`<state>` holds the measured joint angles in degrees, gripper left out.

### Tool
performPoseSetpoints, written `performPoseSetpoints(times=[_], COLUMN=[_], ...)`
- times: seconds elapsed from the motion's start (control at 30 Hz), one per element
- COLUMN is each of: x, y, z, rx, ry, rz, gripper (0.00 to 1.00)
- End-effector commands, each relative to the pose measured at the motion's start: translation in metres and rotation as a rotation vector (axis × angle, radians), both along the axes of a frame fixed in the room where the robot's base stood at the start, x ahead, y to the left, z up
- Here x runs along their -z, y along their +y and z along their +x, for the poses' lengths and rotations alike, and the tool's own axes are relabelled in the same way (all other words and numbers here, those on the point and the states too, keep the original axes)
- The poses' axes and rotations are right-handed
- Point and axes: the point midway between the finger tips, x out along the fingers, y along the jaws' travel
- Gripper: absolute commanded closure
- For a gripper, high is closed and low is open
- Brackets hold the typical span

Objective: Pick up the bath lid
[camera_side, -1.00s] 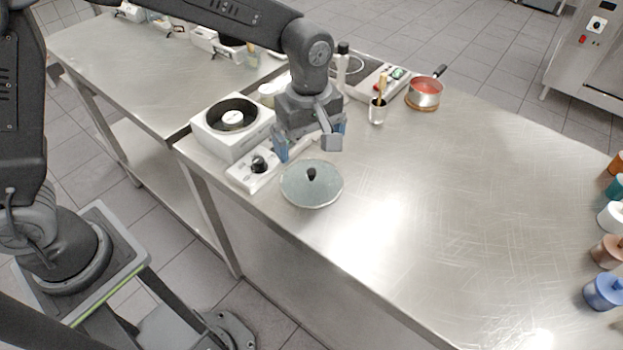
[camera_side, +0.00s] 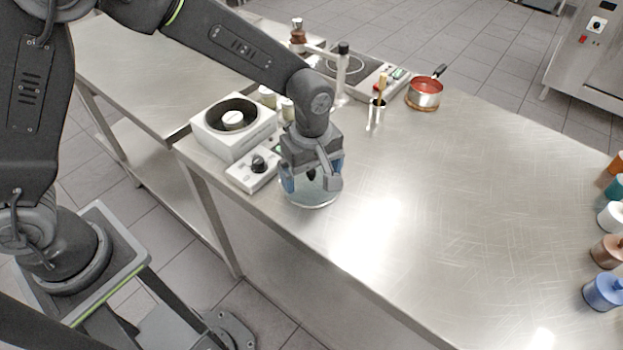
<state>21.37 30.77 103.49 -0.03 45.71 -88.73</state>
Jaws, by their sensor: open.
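The bath lid (camera_side: 309,201) is a round, pale grey-green disc with a black knob (camera_side: 312,175). It lies flat on the steel table near the front left edge. My gripper (camera_side: 312,184) is directly over the lid, pointing down, with its fingers apart on either side of the knob. My gripper hides the far part of the lid and most of the knob. I cannot tell whether the fingers touch the lid.
A white bath unit (camera_side: 233,127) with a round black opening and a control box (camera_side: 254,170) stand close left of the lid. A red-filled saucepan (camera_side: 424,93) and a brush holder (camera_side: 377,112) stand behind. Coloured jars (camera_side: 604,291) line the right edge. The middle of the steel table (camera_side: 470,200) is clear.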

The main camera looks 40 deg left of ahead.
Motion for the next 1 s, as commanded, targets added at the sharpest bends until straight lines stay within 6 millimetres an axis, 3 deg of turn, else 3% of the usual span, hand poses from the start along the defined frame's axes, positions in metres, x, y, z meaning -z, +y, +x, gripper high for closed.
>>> performPoseSetpoints(times=[0.07, 0.9, 1.0], x=[-0.0003, 0.0029, 0.0035], y=[0.0000, 0.0008, 0.0010], z=[0.0001, -0.0013, -0.0020], rx=[0.000, 0.001, 0.002], ry=[0.000, 0.005, 0.008], rz=[0.000, 0.003, 0.004], gripper=[0.14, 0.95, 0.97])
